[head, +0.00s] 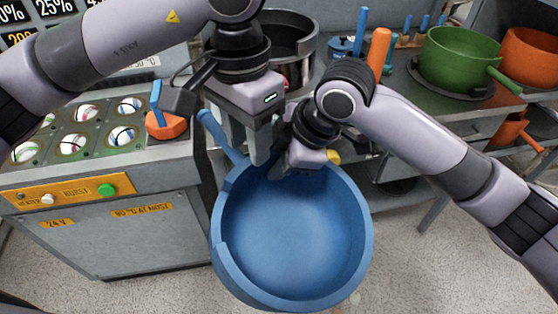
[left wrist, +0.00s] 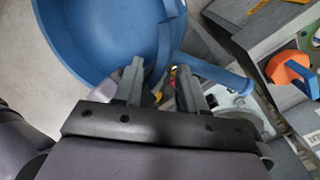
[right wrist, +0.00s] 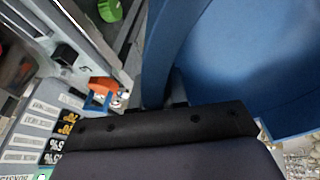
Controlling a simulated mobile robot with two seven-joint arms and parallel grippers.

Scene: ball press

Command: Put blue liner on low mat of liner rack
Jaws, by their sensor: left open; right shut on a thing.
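The blue liner (head: 295,235) is a wide round pan with a stub handle (head: 222,137) at its upper left. It hangs in front of me with its open side facing my head camera. My right gripper (head: 300,165) is shut on its far rim; the right wrist view shows the blue wall (right wrist: 155,50) at the fingers.
A green liner (head: 457,58) and an orange liner (head: 532,55) occupy the rack's top; another orange one (head: 512,130) is lower. A metal pot (head: 285,45) stands behind my grippers. The press machine (head: 110,220), with an orange-and-blue handle (head: 165,122), stands left. The floor at lower right is clear.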

